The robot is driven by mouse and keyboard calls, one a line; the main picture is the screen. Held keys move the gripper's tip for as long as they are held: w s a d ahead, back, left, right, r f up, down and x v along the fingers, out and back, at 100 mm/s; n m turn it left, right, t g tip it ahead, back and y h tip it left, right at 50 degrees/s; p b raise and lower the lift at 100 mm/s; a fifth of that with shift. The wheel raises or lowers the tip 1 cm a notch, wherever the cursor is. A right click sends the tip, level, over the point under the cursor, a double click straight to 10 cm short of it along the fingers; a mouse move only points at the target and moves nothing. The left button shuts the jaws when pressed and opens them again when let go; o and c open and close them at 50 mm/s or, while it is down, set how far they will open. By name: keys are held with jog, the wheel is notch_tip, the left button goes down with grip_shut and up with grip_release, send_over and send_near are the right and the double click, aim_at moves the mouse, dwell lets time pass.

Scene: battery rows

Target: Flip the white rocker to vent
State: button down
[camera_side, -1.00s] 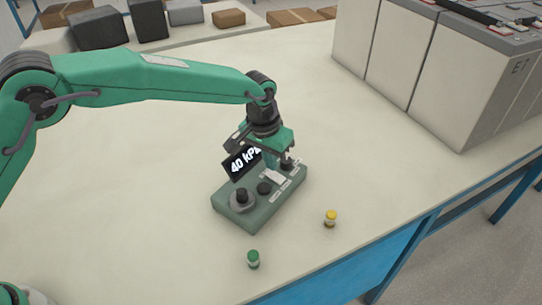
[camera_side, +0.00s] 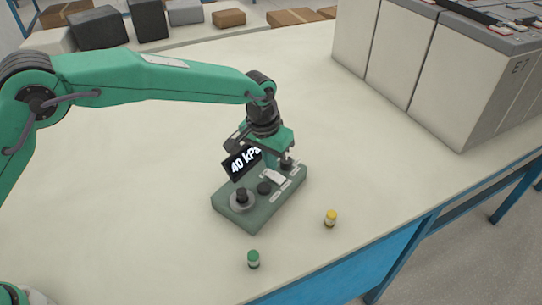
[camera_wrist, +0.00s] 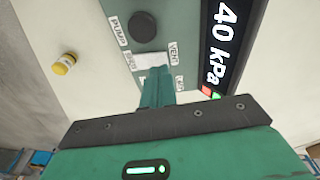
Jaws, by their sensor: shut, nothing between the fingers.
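The white rocker (camera_side: 274,177) sits on top of a green control box (camera_side: 252,218). It also shows in the wrist view as a white piece (camera_wrist: 149,61) just beyond my fingertips. My gripper (camera_wrist: 157,84) is shut and empty, its fingers close to the near edge of the rocker; I cannot tell whether they touch it. In the side view my gripper (camera_side: 271,162) points down over the box and partly hides its far end. In the wrist view a PUMP label (camera_wrist: 118,31) and a VENT label (camera_wrist: 173,54) show. The rocker's tilt is unclear.
A display (camera_side: 242,163) on the box reads 40 kPa. A large black knob (camera_side: 241,197) and smaller round black controls (camera_side: 264,188) are on the box. A yellow-capped vial (camera_side: 331,218) and a green-capped vial (camera_side: 253,259) stand nearby. Large pale battery blocks (camera_side: 400,60) stand behind right.

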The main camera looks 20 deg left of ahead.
aim_at(270, 173)
jog(key=shift+f, duration=0.9)
dwell(1.1)
jog(key=shift+r, duration=3.55)
jog(key=shift+a+r, duration=0.1)
